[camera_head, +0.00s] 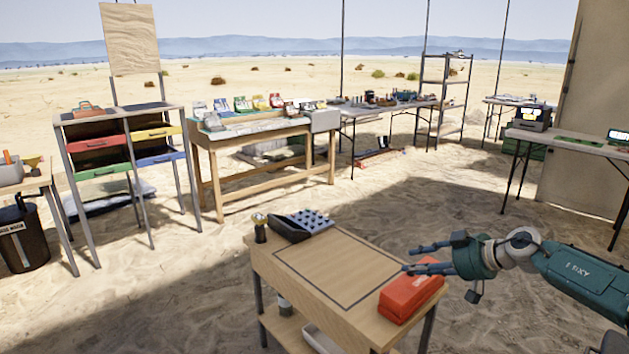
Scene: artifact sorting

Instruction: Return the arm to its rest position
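My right arm (582,277) comes in from the right, teal and grey. Its gripper (409,260) points left, with its two fingers spread apart and nothing seen between them. The gripper appears just above or behind a red case (411,292) on the right end of a small wooden table (290,287); I cannot tell whether they touch. My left gripper is not in view.
The table's outlined middle (338,262) is bare. A dark tray with a dotted panel (305,222) and a small gold-topped item (260,228) stand at its back left. A wooden bench (262,130), a drawer rack (120,145) and folding tables stand farther back on sand.

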